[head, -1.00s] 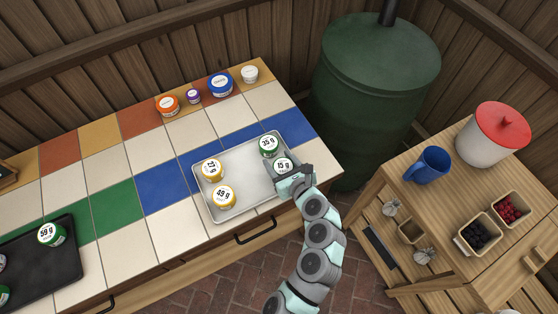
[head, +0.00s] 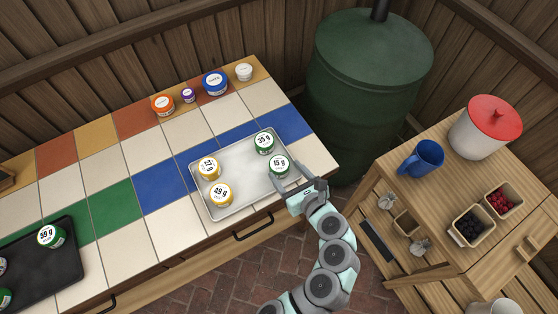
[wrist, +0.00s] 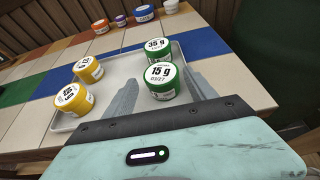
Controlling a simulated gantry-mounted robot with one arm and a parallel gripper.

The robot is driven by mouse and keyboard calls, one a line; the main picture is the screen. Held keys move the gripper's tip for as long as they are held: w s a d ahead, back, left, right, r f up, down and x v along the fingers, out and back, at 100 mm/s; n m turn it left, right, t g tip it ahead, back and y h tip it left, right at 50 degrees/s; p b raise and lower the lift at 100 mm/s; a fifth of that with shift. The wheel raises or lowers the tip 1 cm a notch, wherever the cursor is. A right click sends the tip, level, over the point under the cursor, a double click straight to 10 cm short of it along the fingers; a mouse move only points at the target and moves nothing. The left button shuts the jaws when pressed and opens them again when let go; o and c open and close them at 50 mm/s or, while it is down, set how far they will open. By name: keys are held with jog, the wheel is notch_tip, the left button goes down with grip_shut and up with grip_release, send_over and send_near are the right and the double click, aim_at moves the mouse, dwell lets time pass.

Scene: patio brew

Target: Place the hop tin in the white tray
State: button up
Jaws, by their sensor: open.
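The white tray (head: 238,200) lies on the tiled counter. At its right side stand two green tins, one labelled 35 g (head: 264,142) and one labelled 15 g (head: 279,165). At its left side stand two yellow tins, the lower one labelled 49 g (head: 221,194), the upper one (head: 208,168) hard to read. My gripper (head: 290,182) is open at the tray's front right, with the 15 g tin in front of its fingers and not held. In the wrist view the 15 g tin (wrist: 161,82) stands upright between and beyond the two fingers. I cannot read the word hop on any tin.
A dark tray (head: 35,270) at the left holds several tins, one green and labelled 59 g (head: 51,236). Orange, purple, blue and white containers line the back edge. A wooden cart (head: 400,195) stands at the right with a blue mug (head: 423,158). The tray's middle is clear.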

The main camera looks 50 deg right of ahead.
jog(key=v, duration=0.4)
dwell(0.6)
